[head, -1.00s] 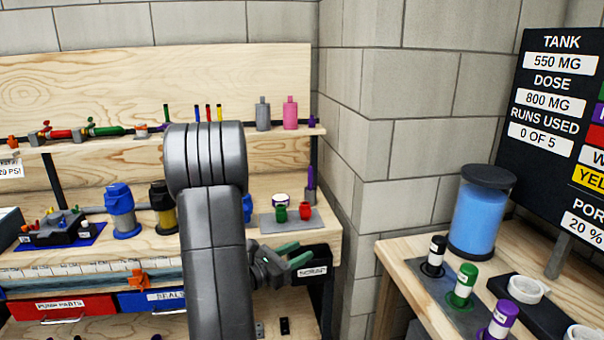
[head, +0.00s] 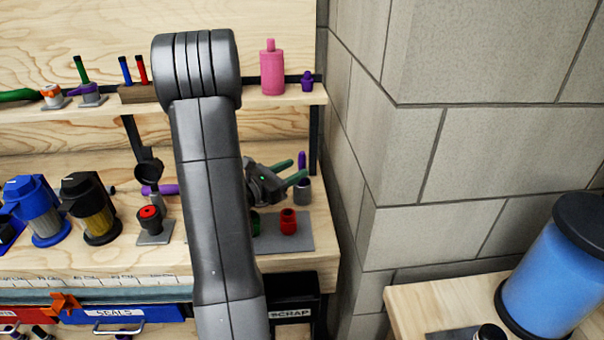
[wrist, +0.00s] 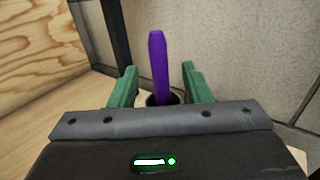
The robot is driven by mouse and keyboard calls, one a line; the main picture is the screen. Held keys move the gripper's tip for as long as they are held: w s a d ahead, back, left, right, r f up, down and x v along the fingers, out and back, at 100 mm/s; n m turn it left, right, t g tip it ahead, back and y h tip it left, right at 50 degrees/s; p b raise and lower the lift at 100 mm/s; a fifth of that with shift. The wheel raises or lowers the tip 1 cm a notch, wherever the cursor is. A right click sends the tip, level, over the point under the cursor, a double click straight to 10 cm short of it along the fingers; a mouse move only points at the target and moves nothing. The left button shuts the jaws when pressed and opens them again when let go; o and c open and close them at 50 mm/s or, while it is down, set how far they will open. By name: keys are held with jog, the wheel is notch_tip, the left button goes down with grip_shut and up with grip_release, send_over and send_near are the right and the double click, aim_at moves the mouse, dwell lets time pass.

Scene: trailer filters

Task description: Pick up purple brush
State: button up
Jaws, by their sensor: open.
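The purple brush (head: 302,160) stands upright in a small grey holder (head: 302,190) at the right end of the bench, near the block wall. In the wrist view the purple brush (wrist: 158,65) rises between the two green fingers, with its lower end in a dark round opening. My gripper (head: 294,171) is open at the brush, one finger on each side in the wrist view (wrist: 158,88). I cannot tell whether either finger touches it. The holder is mostly hidden behind my gripper in the wrist view.
A red fitting (head: 288,221) and a partly hidden green fitting (head: 255,224) stand on a grey mat (head: 298,240) below my gripper. A shelf with a pink bottle (head: 271,70) and a small purple part (head: 307,82) is above. The block wall (head: 390,180) is close on the right.

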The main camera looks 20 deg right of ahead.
jog(key=x, duration=0.5)
jog(key=shift+w+d+p, duration=0.2)
jog(key=shift+d+p, duration=0.1)
jog(key=shift+d, duration=0.05)
grip_shut()
